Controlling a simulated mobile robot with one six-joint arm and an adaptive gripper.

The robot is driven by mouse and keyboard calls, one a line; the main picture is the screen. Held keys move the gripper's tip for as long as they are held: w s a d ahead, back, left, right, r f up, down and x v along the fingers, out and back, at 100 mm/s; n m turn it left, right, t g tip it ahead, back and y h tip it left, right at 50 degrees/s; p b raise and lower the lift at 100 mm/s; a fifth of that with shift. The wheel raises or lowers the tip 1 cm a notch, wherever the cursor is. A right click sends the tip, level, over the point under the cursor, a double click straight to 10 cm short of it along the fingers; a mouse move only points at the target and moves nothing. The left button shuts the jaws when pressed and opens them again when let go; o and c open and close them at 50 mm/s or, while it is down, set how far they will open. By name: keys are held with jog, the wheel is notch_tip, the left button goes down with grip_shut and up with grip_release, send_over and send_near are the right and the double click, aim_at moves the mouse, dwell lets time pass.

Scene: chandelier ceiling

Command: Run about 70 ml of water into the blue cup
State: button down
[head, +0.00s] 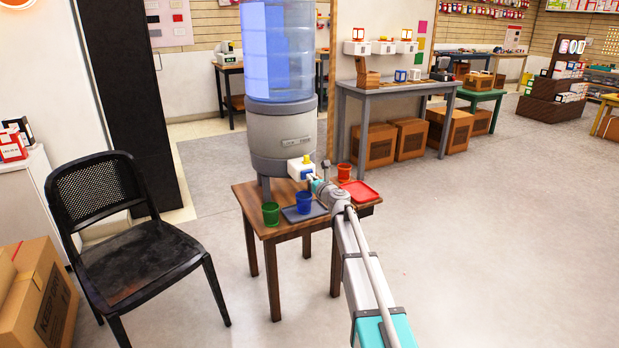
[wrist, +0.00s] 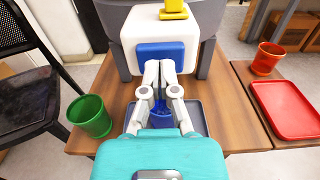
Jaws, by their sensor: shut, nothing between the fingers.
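The blue cup (head: 303,203) stands upright on a dark grey tray (head: 290,215) below the dispenser's white tap block (head: 295,169). In the wrist view the cup (wrist: 163,119) is mostly hidden behind my fingers. The white block (wrist: 128,42) carries a blue panel (wrist: 161,50) on its front and a yellow piece (wrist: 174,9) on top. My gripper (wrist: 159,66) is shut and empty. Its fingertips overlap the blue panel's lower part and look against it or very close; I cannot tell whether they press it. I cannot make out a stream or the water level in the cup.
A green cup (head: 271,214) stands left of the tray. A red cup (head: 344,172) and red tray (head: 360,191) are on the right. The wooden table (head: 254,195) carries them beside the water dispenser (head: 280,130). A black chair (head: 140,262) stands close on the left; floor at right is clear.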

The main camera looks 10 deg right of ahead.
jog(key=v, duration=1.2)
jog(key=s+a+f+n+g+y, duration=0.1)
jog(key=s+a+f+n+g, duration=0.35)
jog(key=s+n, duration=0.35)
jog(key=s+a+f+n+g+y, duration=0.1)
jog(key=s+a+f+n+g, duration=0.4)
jog(key=n, duration=0.6)
jog(key=s+d+f+n+g+h, duration=0.2)
jog(key=s+f+n+g+h, duration=0.15)
jog(key=s, duration=0.35)
jog(key=s+d+f+n+g+h, duration=0.2)
jog(key=s+n, duration=0.3)
jog(key=s, duration=0.3)
jog(key=s+d+f+n+g+h, duration=0.2)
jog(key=s+f+n, duration=0.1)
jog(key=s+n, duration=0.3)
notch_tip(320, 180, up, 36)
jog(key=m+p, duration=0.1)
jog(key=p, duration=3.5)
jog(key=shift+s, duration=0.35)
